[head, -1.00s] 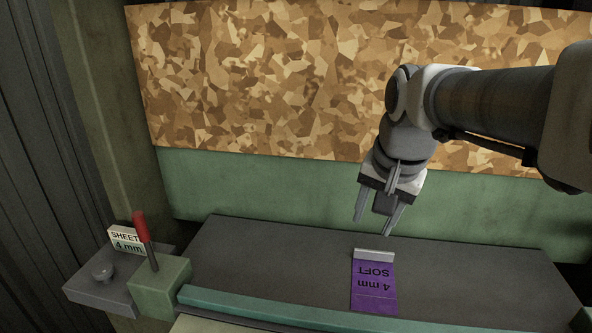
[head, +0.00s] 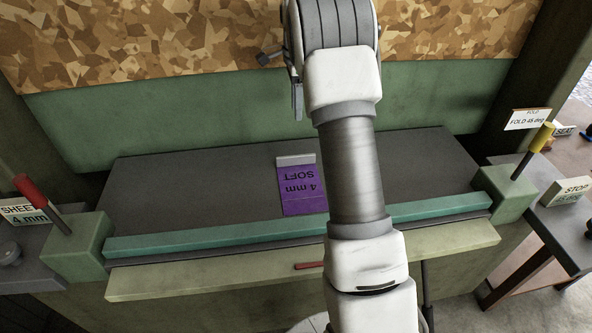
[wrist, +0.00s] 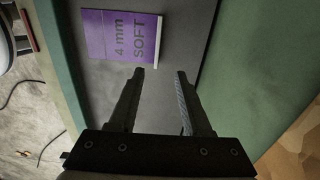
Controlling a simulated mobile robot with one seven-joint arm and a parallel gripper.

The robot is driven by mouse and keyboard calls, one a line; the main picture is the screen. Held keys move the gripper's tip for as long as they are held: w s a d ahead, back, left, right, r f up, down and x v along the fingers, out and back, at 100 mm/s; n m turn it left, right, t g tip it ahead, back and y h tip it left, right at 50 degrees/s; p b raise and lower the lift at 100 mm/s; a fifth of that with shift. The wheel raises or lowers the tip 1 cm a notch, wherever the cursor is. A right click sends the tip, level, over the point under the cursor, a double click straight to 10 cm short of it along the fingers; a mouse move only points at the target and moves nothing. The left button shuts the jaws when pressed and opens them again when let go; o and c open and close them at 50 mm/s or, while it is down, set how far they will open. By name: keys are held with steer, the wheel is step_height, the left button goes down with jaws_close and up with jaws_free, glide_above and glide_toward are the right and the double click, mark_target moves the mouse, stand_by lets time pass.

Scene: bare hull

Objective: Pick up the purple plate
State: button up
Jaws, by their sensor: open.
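The purple plate (head: 302,195) lies flat on the dark grey bed of the bench, marked "4 mm SOFT", with a light grey strip along its far edge. In the wrist view the plate (wrist: 120,37) is ahead of the fingertips and a little to the left. My gripper (wrist: 160,72) is open and empty, its two dark fingers apart from the plate. In the head view my arm stands just right of the plate, and most of the gripper is hidden behind the arm; one finger shows at upper left.
A teal bar (head: 250,236) runs along the front of the bed (head: 415,165). A red-handled lever (head: 33,193) stands at left and a yellow-handled lever (head: 541,138) at right. A green wall (head: 190,130) rises behind. The bed is clear left of the plate.

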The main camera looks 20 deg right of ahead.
glide_toward(296, 156)
steer(key=f, duration=0.5)
steer(key=shift+w+d+f, duration=0.1)
steer(key=shift+w+d, duration=0.15)
steer(key=shift+w, duration=0.05)
steer(key=f, duration=0.2)
steer(key=f+p, duration=0.1)
steer(key=f, duration=0.1)
steer(key=shift+s+a, duration=0.2)
steer(key=shift+s, duration=0.05)
steer(key=shift+f, duration=0.7)
jaws_close()
steer(key=shift+w+r, duration=0.1)
steer(key=shift+r, duration=0.05)
